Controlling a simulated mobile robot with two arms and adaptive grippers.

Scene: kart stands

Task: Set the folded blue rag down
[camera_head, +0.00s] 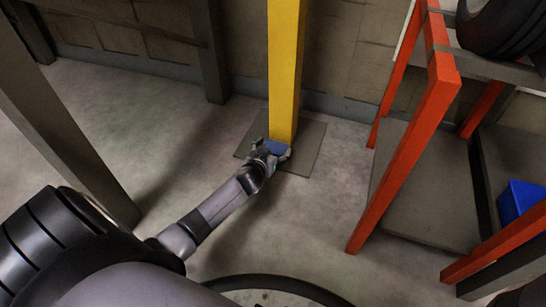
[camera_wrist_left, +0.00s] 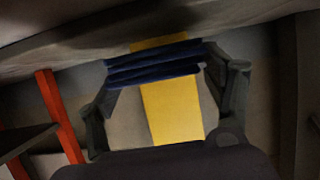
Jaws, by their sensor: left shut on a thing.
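The folded blue rag (camera_wrist_left: 155,65) is held between the two fingers of my left gripper (camera_wrist_left: 160,80) in the left wrist view, with several dark blue layers showing. In the head view the left gripper (camera_head: 271,152) is shut on the rag (camera_head: 277,148), in front of a yellow post (camera_head: 284,70). The post also shows behind the rag in the left wrist view (camera_wrist_left: 173,110). I cannot tell whether the rag touches the post or what lies under it. My right gripper is not in view.
A grey plate (camera_head: 306,150) lies on the floor around the post's foot. An orange-red rack (camera_head: 420,130) with grey shelves stands to the right, with a black tyre (camera_head: 505,25) on top and a blue bin (camera_head: 518,200) lower down. Grey posts stand left. Concrete floor between is clear.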

